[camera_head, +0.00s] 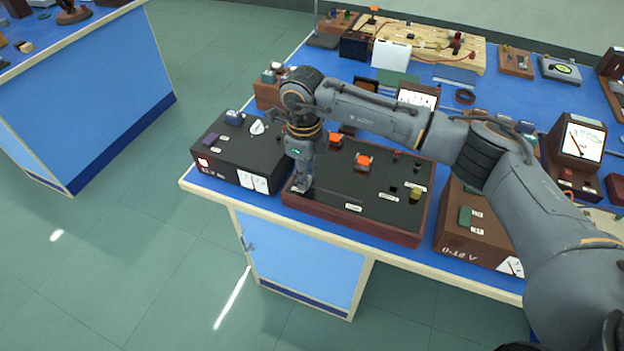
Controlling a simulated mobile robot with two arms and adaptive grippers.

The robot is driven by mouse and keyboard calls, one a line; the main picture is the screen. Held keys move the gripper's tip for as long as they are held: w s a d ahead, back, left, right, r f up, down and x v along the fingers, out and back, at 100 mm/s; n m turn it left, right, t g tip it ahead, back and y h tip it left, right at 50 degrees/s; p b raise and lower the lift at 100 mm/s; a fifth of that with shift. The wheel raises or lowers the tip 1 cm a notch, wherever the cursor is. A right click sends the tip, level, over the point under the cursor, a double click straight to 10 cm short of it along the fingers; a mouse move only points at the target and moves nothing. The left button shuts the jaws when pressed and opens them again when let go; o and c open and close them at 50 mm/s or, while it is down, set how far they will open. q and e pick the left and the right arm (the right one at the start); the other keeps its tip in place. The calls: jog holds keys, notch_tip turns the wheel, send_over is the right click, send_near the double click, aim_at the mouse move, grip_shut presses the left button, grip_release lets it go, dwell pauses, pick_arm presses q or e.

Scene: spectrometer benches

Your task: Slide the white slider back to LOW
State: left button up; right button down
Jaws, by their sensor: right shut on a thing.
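My right gripper (300,187) points down at the left front part of a dark-topped wooden panel (335,188). It is shut on a small pale thing there, taken to be the white slider, which the fingers almost wholly hide. The slider's track and any LOW mark cannot be made out. Small white labels on the panel are too small to read. My left gripper is not in view.
A black box (222,148) with a white knob (257,127) stands close on the left. On the panel are orange caps (363,161) and a yellowish knob (416,194). A brown meter box (470,232) stands to the right. The bench's front edge is near.

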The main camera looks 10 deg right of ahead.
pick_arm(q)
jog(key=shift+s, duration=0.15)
pick_arm(e)
jog(key=shift+w+a+r, duration=0.1)
jog(key=shift+a, duration=0.05)
jog(key=c, duration=1.4)
grip_release()
jog(key=shift+o, duration=1)
jog(key=shift+w+a, duration=0.1)
jog(key=shift+a, duration=0.05)
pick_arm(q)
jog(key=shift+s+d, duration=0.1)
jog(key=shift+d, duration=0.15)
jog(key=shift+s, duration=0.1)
pick_arm(e)
notch_tip(320, 180, up, 12)
